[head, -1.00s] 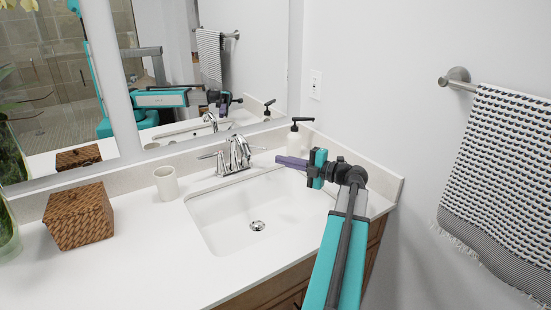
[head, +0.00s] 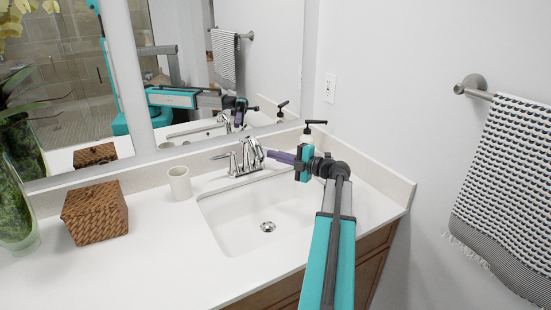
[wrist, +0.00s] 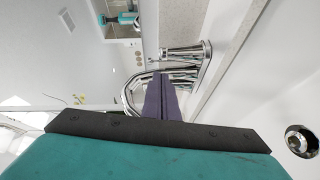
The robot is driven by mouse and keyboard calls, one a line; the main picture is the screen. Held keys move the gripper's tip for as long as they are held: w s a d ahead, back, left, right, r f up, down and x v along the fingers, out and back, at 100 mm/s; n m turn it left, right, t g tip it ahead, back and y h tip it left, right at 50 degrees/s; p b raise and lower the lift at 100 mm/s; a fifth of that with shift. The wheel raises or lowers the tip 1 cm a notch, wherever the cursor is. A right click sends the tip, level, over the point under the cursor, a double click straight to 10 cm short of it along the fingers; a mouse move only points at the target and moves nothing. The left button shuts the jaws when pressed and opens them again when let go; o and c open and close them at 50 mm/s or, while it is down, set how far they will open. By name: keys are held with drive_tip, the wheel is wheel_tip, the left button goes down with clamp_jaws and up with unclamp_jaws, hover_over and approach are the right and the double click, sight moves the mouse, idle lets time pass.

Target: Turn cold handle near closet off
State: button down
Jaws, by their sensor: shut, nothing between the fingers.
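The chrome faucet (head: 247,155) stands at the back edge of the sink, with its left lever handle (head: 221,156) pointing left. Its right handle is mostly hidden by the spout and my fingers, so I cannot tell how it is turned. My gripper (head: 270,154) is shut and empty, its purple fingers pointing left at the faucet's right side. In the wrist view, the gripper (wrist: 161,84) overlaps the chrome faucet (wrist: 190,62). I cannot tell whether the fingertips touch the right handle. No running water is visible.
A soap bottle (head: 307,138) stands just behind my gripper. A white cup (head: 179,183) and a woven box (head: 95,213) are on the counter at left. The mirror (head: 215,60) is behind the faucet. The sink basin (head: 235,228) is empty.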

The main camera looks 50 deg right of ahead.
drive_tip(key=shift+w+d+f, duration=0.1)
drive_tip(key=shift+w+d, duration=0.1)
drive_tip(key=shift+d, duration=0.25)
drive_tip(key=shift+w+d+f, duration=0.1)
drive_tip(key=shift+w+d, duration=0.1)
drive_tip(key=shift+d, duration=0.2)
drive_tip(key=shift+w, duration=0.1)
drive_tip(key=shift+w, duration=0.1)
